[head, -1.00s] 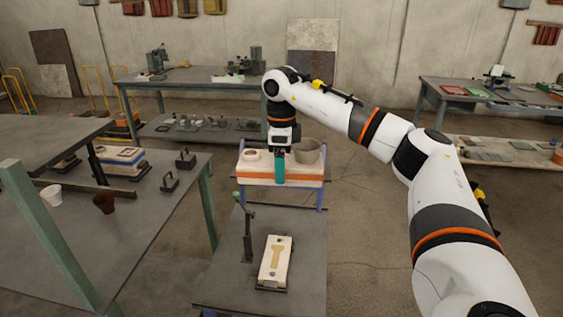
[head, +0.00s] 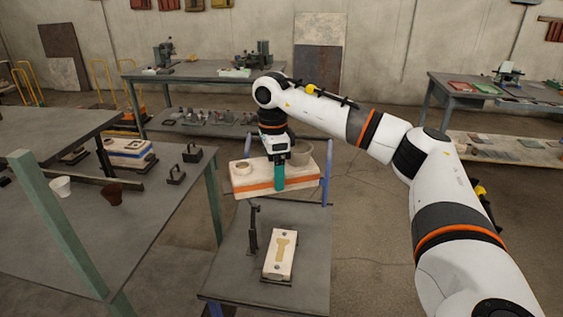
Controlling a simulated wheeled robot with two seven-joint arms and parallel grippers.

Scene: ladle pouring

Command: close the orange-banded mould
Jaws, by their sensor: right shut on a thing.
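The orange-banded mould half (head: 252,188) is a pale block with an orange stripe and a round ring on its top left. My right gripper (head: 279,176) is shut on it, a teal finger showing against its front face. The block is tilted in the picture and appears raised in front of a blue-legged stand (head: 326,186). An open pale mould half (head: 271,264) lies on the near grey table (head: 232,263), with a tan long-shaped cavity facing up. The gripper is beyond and above this open half. The far side of the grip is hidden. My left gripper is not in view.
A dark upright post (head: 253,230) stands on the near table, left of the open half. The left table (head: 140,215) carries a white cup (head: 61,187), a brown cup (head: 112,195) and a blue-banded mould (head: 127,150).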

